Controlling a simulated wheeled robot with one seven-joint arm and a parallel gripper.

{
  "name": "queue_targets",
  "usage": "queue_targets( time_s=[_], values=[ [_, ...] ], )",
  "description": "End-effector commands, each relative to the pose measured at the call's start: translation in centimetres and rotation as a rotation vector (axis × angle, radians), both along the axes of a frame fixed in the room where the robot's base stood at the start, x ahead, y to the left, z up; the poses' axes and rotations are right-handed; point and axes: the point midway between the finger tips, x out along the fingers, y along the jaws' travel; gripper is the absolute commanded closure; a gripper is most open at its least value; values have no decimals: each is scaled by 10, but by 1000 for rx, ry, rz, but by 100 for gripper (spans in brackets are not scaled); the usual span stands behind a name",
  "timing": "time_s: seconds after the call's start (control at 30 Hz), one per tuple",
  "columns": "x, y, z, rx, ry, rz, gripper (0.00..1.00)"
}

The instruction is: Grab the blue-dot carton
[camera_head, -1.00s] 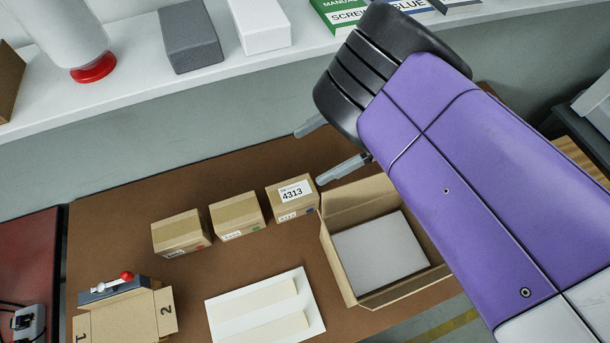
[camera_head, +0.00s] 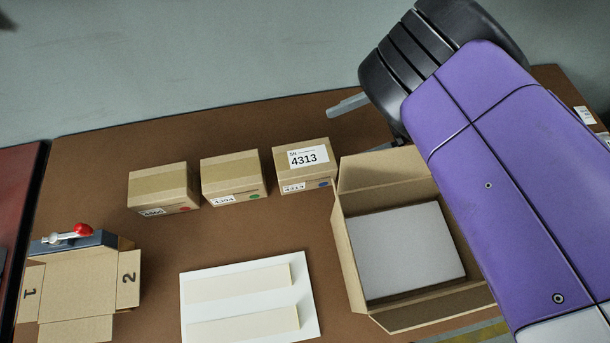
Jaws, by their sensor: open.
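Three small cartons stand in a row on the brown table. The blue-dot carton (camera_head: 302,168) is the right one, with a white label reading 4313 on top and a blue dot on its front. The middle carton (camera_head: 233,178) has a green dot, and the left carton (camera_head: 162,189) has a red dot. My gripper (camera_head: 368,124) is open and empty, above and to the right of the blue-dot carton, apart from it. One finger shows clearly; the other is mostly hidden behind my arm and the open box.
A large open box (camera_head: 342,237) with a grey-white block inside stands right of the blue-dot carton. A white panel with two pale strips (camera_head: 240,312) lies in front. An unfolded carton (camera_head: 78,290) with a red-knobbed lever device (camera_head: 75,238) is at left.

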Motion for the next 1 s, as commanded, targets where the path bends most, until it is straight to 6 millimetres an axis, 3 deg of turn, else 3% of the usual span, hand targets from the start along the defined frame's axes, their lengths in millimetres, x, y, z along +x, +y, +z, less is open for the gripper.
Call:
queue_targets(
  time_s=[0.03, 0.2, 0.47, 1.0],
  values=[
    [0, 0, -26, 0, -1, 0, 0],
    [0, 0, -50, 0, -1, 0, 0],
    [-2, 6, -60, 0, -1, 1, 0],
    [-20, 64, -78, 1, -1, 0, 0]
  ],
)
